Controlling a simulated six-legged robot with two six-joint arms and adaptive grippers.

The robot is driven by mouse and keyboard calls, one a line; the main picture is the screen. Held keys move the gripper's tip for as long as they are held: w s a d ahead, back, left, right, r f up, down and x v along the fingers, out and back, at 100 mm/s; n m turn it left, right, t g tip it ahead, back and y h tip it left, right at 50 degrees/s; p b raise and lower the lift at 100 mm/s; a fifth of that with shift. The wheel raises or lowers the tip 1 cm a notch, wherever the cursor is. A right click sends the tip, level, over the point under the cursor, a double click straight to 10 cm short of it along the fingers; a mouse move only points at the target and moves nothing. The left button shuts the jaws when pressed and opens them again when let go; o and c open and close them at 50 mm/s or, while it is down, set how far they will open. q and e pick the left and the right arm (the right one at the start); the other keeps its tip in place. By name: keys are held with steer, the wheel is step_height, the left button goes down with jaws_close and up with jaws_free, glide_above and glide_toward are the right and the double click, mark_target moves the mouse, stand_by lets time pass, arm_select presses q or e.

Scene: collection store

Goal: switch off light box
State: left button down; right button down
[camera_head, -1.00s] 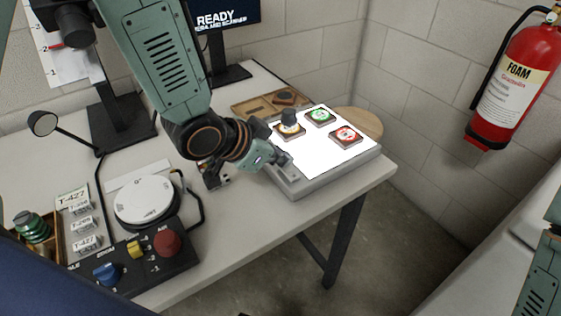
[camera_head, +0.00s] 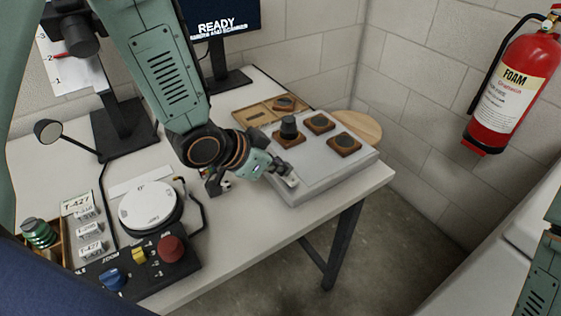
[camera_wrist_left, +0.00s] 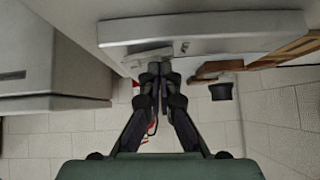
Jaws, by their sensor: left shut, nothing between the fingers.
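The light box (camera_head: 325,172) lies on the table's right end, and its top is plain grey and unlit. Several square brown mounts sit on it: one at the left (camera_head: 283,142), one at the back (camera_head: 319,123) and one at the right (camera_head: 345,145). A dark loupe (camera_head: 289,127) stands on the left mount. My left gripper (camera_head: 287,176) is shut and empty at the box's near left edge, over a small pale switch plate (camera_head: 292,182). Its closed fingertips also show in the left wrist view (camera_wrist_left: 157,72), close to the box's edge (camera_wrist_left: 200,30). Contact with the switch is unclear. My right gripper is out of view.
A wooden tray (camera_head: 245,118) lies behind the box. A control panel with knobs (camera_head: 140,270) and a round white turntable (camera_head: 148,205) stand left. A monitor (camera_head: 225,25) stands at the back. A red extinguisher (camera_head: 508,95) hangs on the right wall.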

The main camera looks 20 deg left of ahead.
arm_select(q)
steer(key=shift+s+d+r, duration=0.15)
steer(key=shift+s+d, duration=0.35)
steer(key=shift+d, duration=0.15)
steer(key=shift+p, duration=0.3)
steer(key=shift+r+p, duration=0.4)
step_height(320, 180, up, 4)
steer(key=p, duration=0.4)
steer(key=shift+a+f, duration=0.1)
steer(key=shift+a, duration=0.05)
steer(key=a+p+v, duration=0.1)
steer(key=p+v, duration=0.1)
steer(key=v, duration=0.7)
